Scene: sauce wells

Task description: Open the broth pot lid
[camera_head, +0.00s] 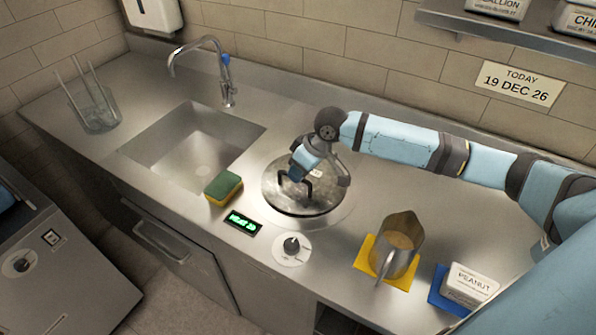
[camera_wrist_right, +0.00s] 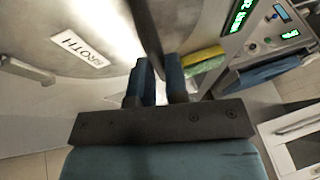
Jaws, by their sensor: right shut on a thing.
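The broth pot lid (camera_head: 285,201) is a round metal disc set in the counter, with a dark bar handle (camera_head: 309,184). In the right wrist view the lid (camera_wrist_right: 40,30) carries a white label (camera_wrist_right: 83,50) reading BROTH. My right gripper (camera_head: 296,180) is over the lid, and its blue fingers (camera_wrist_right: 160,82) are closed on the dark handle (camera_wrist_right: 144,28). The lid appears to lie flat on its round opening; I cannot tell whether there is a gap under it. My left gripper is not in view.
A green and yellow sponge (camera_head: 223,187), a green display (camera_head: 243,223) and a round knob (camera_head: 291,248) sit near the lid. The sink (camera_head: 190,145) is to the left, with a glass container (camera_head: 93,108) beyond.

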